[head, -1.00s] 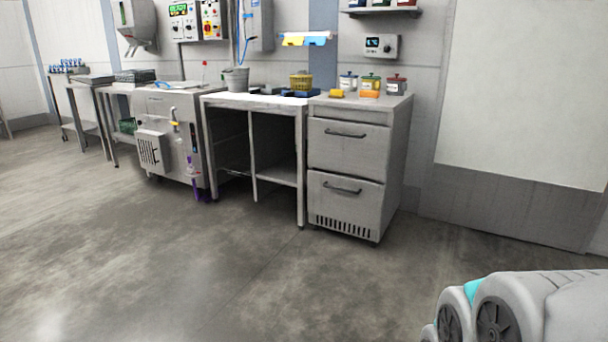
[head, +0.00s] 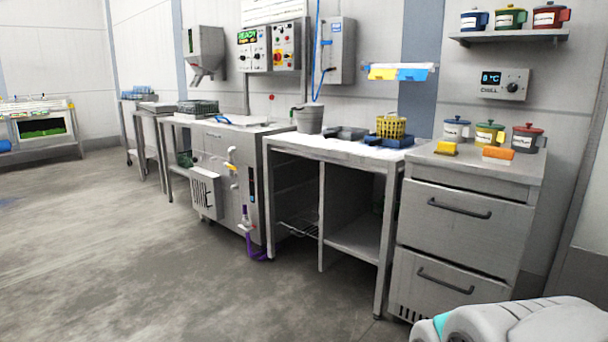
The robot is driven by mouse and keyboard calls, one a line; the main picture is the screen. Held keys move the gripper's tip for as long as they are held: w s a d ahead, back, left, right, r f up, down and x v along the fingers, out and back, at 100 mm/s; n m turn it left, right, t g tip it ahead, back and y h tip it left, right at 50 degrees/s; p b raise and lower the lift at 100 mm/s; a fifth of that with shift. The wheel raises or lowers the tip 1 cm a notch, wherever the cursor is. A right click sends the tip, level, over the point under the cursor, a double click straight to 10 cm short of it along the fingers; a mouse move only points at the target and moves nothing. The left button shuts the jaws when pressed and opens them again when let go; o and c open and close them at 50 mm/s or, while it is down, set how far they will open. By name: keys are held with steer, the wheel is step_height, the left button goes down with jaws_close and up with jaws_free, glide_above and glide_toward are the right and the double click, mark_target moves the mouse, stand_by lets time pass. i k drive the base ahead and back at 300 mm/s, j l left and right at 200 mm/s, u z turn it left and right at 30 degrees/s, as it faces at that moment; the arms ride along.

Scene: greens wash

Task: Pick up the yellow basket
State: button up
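The yellow basket (head: 391,127) stands upright at the right end of the white-topped table (head: 340,152). It appears to rest on or just behind a dark blue tray-like item (head: 389,140). My gripper is not in view.
A grey bucket (head: 308,119) and a dark flat item (head: 346,133) share the tabletop. A drawer cabinet (head: 462,235) adjoins on the right, holding several lidded pots and a yellow block (head: 446,149). A steel machine (head: 226,180) stands left. The floor in front is clear.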

mark_target(390, 131)
steer(key=i+j+z, duration=0.2)
steer(key=i, duration=0.25)
steer(key=i+j+z, duration=0.25)
steer(key=i+j, duration=0.15)
